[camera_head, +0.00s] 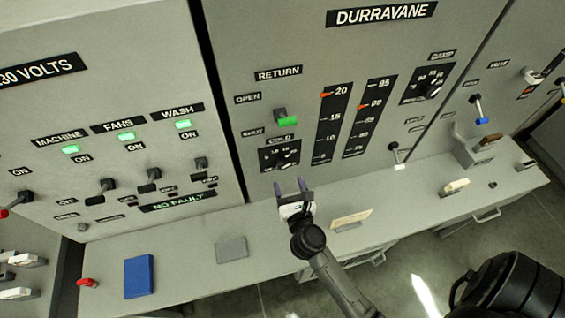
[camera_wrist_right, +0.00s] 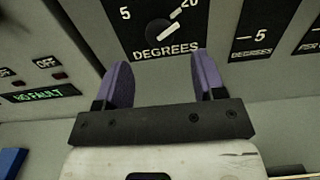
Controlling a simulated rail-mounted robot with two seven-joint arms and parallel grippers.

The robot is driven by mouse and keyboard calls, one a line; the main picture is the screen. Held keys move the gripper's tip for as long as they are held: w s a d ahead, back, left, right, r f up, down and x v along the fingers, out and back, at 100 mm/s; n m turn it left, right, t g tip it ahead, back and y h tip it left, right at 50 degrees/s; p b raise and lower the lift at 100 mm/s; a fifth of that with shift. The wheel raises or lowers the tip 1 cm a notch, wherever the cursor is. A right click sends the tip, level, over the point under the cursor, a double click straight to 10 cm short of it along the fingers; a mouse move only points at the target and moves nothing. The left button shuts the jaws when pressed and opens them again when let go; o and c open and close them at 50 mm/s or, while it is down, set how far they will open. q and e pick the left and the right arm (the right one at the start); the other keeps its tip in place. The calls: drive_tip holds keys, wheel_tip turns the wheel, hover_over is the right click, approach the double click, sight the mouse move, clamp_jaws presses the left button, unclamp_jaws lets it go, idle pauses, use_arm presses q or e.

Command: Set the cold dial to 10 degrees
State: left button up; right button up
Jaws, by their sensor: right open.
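The cold dial (camera_head: 287,156) is a small black knob on a black plate labelled COLD, low on the middle panel. In the right wrist view the dial (camera_wrist_right: 161,31) shows above the word DEGREES, with 5 at its left and 20 at its right. Its white pointer leans up and right, toward the 20 side; the top of the scale is cut off. My right gripper (camera_head: 289,184) is open and empty, below the dial and apart from it. Its two purple fingers (camera_wrist_right: 163,72) are spread, with the knob showing beyond the gap. My left gripper is not in view.
A green-lit return switch (camera_head: 285,118) sits above the dial, and tall scales (camera_head: 331,122) stand to its right. The ledge below holds a blue book-like block (camera_head: 138,276), a grey pad (camera_head: 231,250) and a cream card (camera_head: 351,220). A lever (camera_head: 397,155) sticks out farther right.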

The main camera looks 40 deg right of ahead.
sight(284, 167)
drive_tip(key=x, duration=0.5)
drive_tip(key=shift+w+d+r+p, duration=0.1)
drive_tip(key=shift+w+p, duration=0.15)
drive_tip(key=shift+p, duration=0.1)
drive_tip(key=shift+x, duration=0.95)
drive_tip(key=shift+c, duration=0.4)
drive_tip(key=c, duration=0.8)
drive_tip(key=shift+r+n+p, duration=0.1)
drive_tip(key=shift+n+p, duration=1.3)
drive_tip(key=shift+n, duration=0.3)
drive_tip(key=shift+c, duration=0.2)
drive_tip(key=n+p, duration=0.2)
drive_tip(key=n, duration=0.1)
drive_tip(key=shift+d+n, duration=0.1)
drive_tip(key=shift+n, duration=0.2)
drive_tip(key=n+p, duration=0.3)
drive_tip(key=n, duration=0.1)
drive_tip(key=shift+n+p, duration=1)
drive_tip(key=shift+n, duration=1.5)
